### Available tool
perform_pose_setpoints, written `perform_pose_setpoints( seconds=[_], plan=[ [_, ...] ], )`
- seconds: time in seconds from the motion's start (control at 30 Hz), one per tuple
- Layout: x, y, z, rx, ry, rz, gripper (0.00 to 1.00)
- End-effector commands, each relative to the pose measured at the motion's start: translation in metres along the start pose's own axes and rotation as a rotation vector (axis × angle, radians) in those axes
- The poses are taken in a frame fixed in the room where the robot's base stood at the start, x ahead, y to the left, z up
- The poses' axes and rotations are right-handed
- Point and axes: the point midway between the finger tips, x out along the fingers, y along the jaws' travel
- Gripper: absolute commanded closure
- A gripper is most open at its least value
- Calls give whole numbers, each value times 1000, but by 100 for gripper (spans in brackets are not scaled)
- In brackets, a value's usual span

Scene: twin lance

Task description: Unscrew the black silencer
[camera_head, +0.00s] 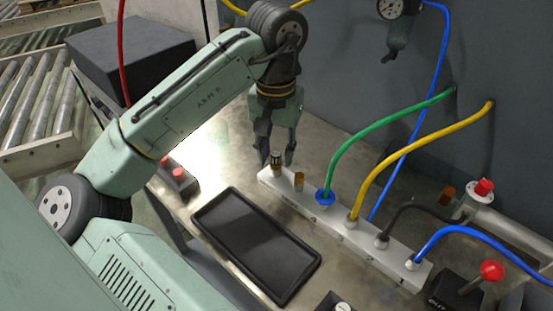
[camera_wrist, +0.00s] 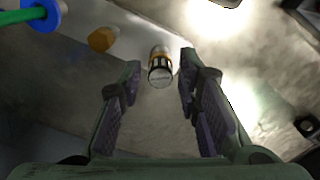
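The black silencer (camera_head: 276,157) stands upright at the far-left end of a white manifold bar (camera_head: 330,225). In the wrist view the silencer (camera_wrist: 160,68) is a short dark cylinder with a brass-coloured band and a pale end facing the camera. My gripper (camera_head: 277,158) points down over that end of the bar, with its fingertips apart. In the wrist view my gripper (camera_wrist: 161,70) is open, with one finger on each side of the silencer. A gap shows on both sides, so neither finger appears to touch it.
A brass fitting (camera_head: 299,181) stands beside the silencer. Green (camera_head: 375,130), yellow (camera_head: 410,150), black and blue hoses rise from the bar further right. An empty black tray (camera_head: 256,245) lies in front.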

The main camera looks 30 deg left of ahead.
Motion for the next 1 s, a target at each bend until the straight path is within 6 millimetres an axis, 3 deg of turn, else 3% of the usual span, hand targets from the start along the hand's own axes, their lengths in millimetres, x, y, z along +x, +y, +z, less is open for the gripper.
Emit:
perform_pose_setpoints(
  seconds=[1.0],
  plan=[
    [0,1,2,1579,0,0,69]
  ],
)
